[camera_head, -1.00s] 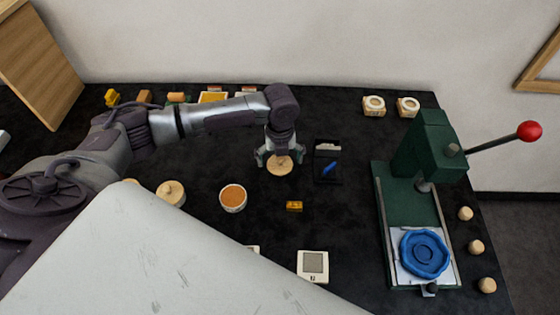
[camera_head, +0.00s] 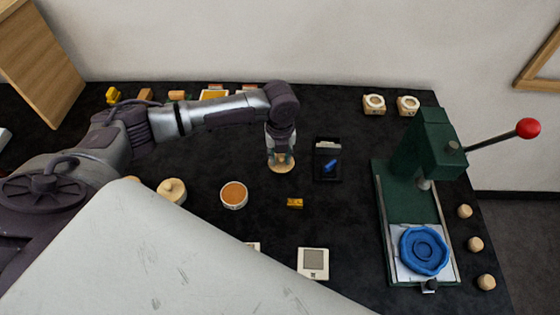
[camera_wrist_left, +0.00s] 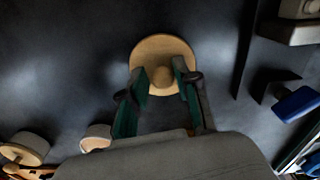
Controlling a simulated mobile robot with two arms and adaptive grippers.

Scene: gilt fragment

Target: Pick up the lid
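The lid (camera_head: 281,167) is a round wooden disc with a knob on top. It lies flat on the black tabletop near the middle, under my left gripper (camera_head: 281,158). In the left wrist view the lid (camera_wrist_left: 163,44) shows its knob between the two green-lined fingers of my left gripper (camera_wrist_left: 163,77). The fingers are drawn in close on both sides of the knob and appear to touch it. No gap shows under the lid. My right gripper is not in view.
A cup with orange contents (camera_head: 233,195) and a lidded wooden pot (camera_head: 171,191) stand to the left. A dark tray (camera_head: 328,172) with a blue item is close on the right. A yellow block (camera_head: 295,203) lies in front. A green press (camera_head: 410,200) stands farther right.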

